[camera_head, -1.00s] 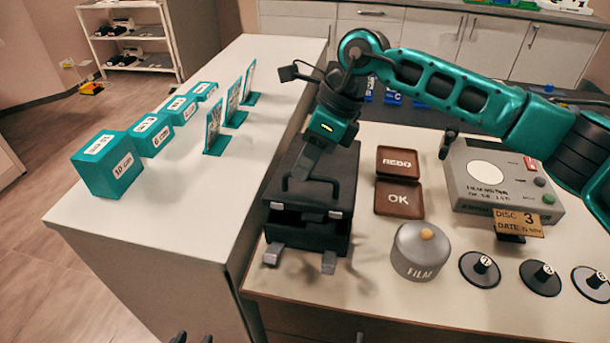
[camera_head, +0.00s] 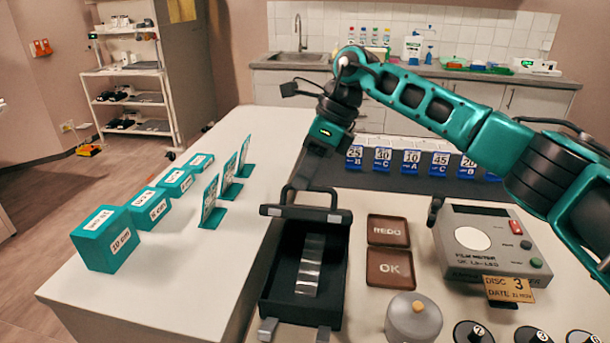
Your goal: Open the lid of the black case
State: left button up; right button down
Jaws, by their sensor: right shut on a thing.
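The black case (camera_head: 271,290) stands on the table in the head view with its lid (camera_head: 304,213) raised up at the far side, seen nearly edge-on. Its open inside shows a silvery strip (camera_head: 311,266) lying on the dark floor. Two grey latches hang at the case's front edge. My right gripper (camera_head: 305,172) is above and behind the lid, shut on the lid's handle (camera_head: 331,199); the fingers' exact contact is partly hidden. My left gripper is not in view.
The REDO tray (camera_head: 388,217) and OK tray (camera_head: 368,268) sit close to the case's right. A grey film can (camera_head: 412,321), numbered discs and a grey film meter (camera_head: 445,250) stand farther right. Teal blocks (camera_head: 103,240) and upright cards occupy the left counter.

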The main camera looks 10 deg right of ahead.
jog(key=shift+w+d+f, duration=0.3)
jog(key=shift+d+f, duration=0.1)
jog(key=shift+f, duration=0.25)
jog(key=c, duration=1.5)
grip_release()
jog(key=shift+w+f, duration=0.1)
jog(key=shift+o, duration=0.6)
jog(key=shift+w+f, duration=0.15)
jog(key=shift+w, duration=0.15)
jog(key=shift+o, duration=1.1)
jog(key=shift+a, duration=0.1)
jog(key=shift+r, duration=0.2)
jog(key=s+v, duration=0.1)
jog(key=v, duration=1.1)
jog(key=shift+w+r, duration=0.4)
